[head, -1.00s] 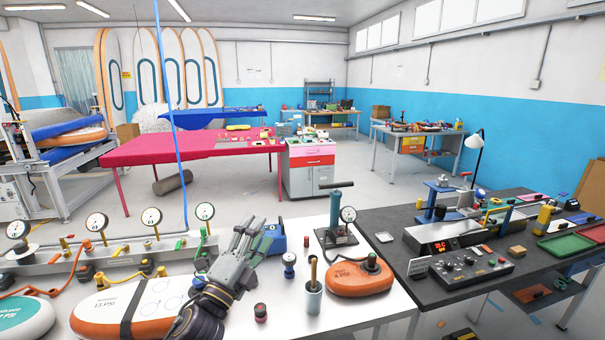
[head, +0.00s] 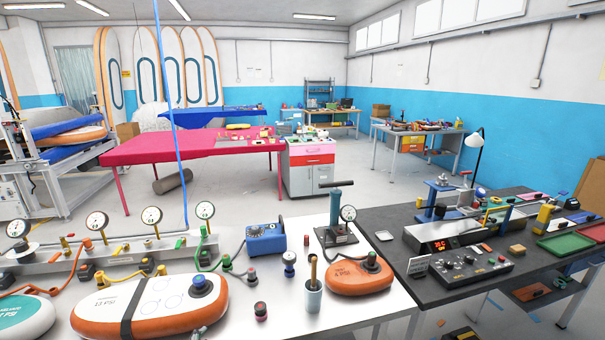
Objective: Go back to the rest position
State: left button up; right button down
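Neither of my grippers shows in the head view now. On the white table (head: 345,315) lies a large orange and white inflatable board (head: 110,308) with a black strap and a dark valve on top. A smaller orange board (head: 358,278) lies to its right. A blue box (head: 266,240) with a hose stands behind them. A hand pump with a gauge (head: 338,225) stands at the back of the table.
Gauges (head: 152,216) and coloured valves line a manifold at the back left. A cup with a handle (head: 313,290) stands near the small board. A dark bench (head: 470,270) with a control box (head: 470,267) adjoins at right.

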pick_arm(q)
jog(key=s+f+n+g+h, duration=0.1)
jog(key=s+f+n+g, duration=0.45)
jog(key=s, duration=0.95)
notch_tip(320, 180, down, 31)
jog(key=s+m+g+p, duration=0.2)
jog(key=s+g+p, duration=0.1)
jog(key=p, duration=0.2)
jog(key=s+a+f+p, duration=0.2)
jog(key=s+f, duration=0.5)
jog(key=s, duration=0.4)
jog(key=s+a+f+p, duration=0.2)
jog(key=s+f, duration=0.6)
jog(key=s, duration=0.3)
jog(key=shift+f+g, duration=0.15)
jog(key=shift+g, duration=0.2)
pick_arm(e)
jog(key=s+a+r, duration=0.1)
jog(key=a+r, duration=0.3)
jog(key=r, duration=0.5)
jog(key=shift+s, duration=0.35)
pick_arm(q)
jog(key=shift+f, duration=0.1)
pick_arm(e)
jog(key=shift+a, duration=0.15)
